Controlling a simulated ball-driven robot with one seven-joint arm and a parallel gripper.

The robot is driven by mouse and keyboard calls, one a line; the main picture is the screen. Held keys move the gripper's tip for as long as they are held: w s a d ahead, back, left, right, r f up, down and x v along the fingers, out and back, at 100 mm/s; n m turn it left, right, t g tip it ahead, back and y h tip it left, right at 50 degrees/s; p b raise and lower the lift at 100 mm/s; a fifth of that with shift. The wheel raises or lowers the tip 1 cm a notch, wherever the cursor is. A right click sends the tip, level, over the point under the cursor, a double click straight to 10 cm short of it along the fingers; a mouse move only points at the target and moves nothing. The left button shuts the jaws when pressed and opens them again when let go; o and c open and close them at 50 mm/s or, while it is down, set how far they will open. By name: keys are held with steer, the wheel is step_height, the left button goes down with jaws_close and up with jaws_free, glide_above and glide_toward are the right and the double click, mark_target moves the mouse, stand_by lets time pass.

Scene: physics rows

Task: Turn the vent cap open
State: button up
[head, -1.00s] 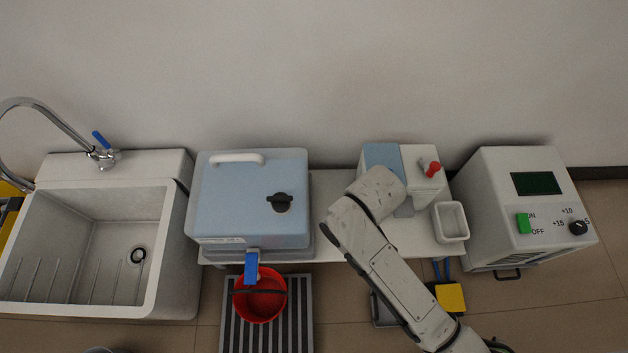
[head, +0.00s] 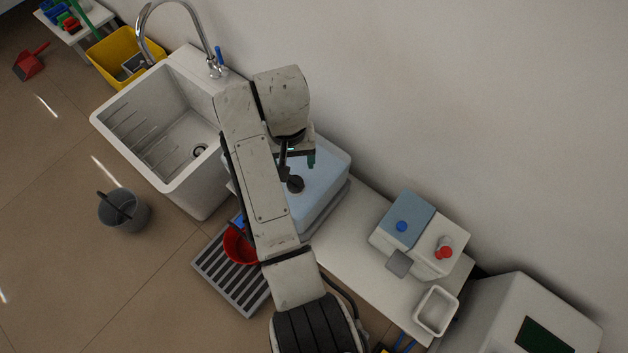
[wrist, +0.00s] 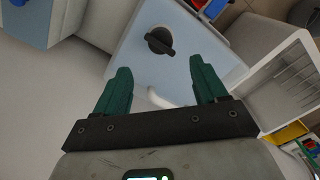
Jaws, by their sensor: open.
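The vent cap is a round black knob with a raised bar (head: 295,184) on top of the pale blue box (head: 328,178). In the wrist view, the cap (wrist: 159,40) shows whole on the lid, ahead of and between the two green fingertips. My gripper (wrist: 157,68) is open and empty, with a wide gap between its fingers. In the head view my gripper (head: 298,164) hangs above the box close to the cap, and my arm hides the left part of the box. I see no contact with the cap.
A white handle (wrist: 160,97) on the lid lies partly below my fingers. The sink (head: 160,130) stands left of the box. A red bucket (head: 238,247) sits on a striped grate. A blue-and-white device (head: 420,232) and a white tray (head: 436,311) stand right on the bench.

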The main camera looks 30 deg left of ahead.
mark_target(295, 181)
step_height(295, 181, down, 11)
steer(key=b, duration=0.4)
steer(key=shift+r, duration=0.1)
steer(key=c, duration=1.1)
